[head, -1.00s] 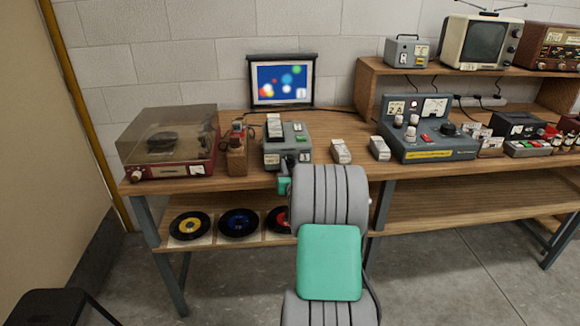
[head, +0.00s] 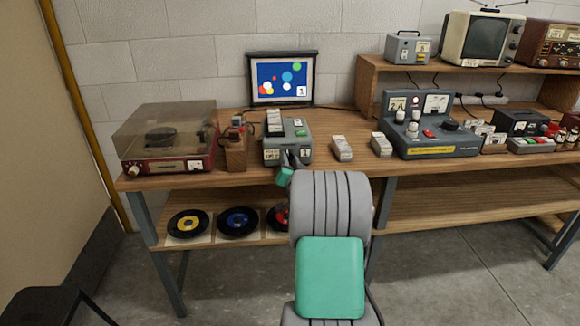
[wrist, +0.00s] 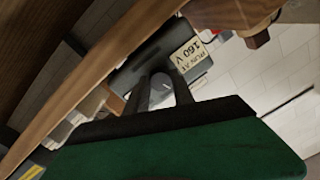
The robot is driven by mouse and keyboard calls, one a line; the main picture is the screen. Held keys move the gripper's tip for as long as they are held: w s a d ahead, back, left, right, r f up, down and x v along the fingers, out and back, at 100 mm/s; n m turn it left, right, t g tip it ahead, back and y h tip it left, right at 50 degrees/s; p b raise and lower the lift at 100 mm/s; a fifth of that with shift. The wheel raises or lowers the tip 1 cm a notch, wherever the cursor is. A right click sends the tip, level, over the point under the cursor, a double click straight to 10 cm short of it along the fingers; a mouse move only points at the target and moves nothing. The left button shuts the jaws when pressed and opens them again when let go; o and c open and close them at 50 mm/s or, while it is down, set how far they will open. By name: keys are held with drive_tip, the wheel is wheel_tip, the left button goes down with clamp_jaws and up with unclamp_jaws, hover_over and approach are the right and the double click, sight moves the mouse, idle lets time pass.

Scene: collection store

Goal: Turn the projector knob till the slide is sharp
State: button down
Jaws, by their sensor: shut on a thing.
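The slide projector (head: 287,145) is a grey box with a slide tray on top, standing on the workbench. The screen (head: 282,79) behind it shows coloured dots on blue and a "1", with crisp edges. My gripper (head: 288,160) is at the projector's front face, partly hidden by my arm. In the wrist view the two dark fingers of my gripper (wrist: 160,88) are closed around a small grey round knob (wrist: 160,92) on the projector (wrist: 165,60). A label reading "RUN AT 160 V" (wrist: 188,54) is beside it.
A record player (head: 167,140) and a wooden block holder (head: 236,148) stand left of the projector. Two slide boxes (head: 341,148) and a grey control panel (head: 428,135) stand to the right. Records (head: 238,222) lie on the lower shelf.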

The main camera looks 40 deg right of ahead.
drive_tip(key=c, duration=1.1)
unclamp_jaws()
drive_tip(key=v, duration=0.7)
drive_tip(key=shift+s+a+b, duration=0.2)
drive_tip(key=shift+s+b, duration=0.1)
drive_tip(key=shift+s, duration=0.05)
